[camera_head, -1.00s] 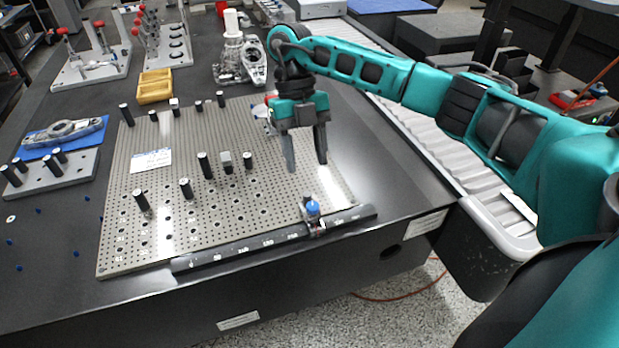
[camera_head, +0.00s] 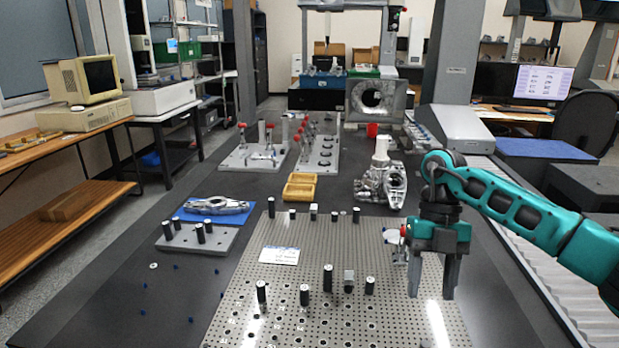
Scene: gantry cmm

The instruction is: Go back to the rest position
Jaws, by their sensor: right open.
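My right gripper (camera_head: 432,293) hangs at the right part of the perforated fixture plate (camera_head: 330,246), fingers pointing down. Its two dark fingers are apart, with nothing between them. I cannot tell how high its tips are above the plate. My right arm (camera_head: 530,212) comes in from the right edge. My left arm and gripper do not show.
Black posts (camera_head: 328,277) stand on the plate. Behind it are a yellow tray (camera_head: 300,187) and a metal casting (camera_head: 382,186). Another casting (camera_head: 215,205) lies on a blue mat at left.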

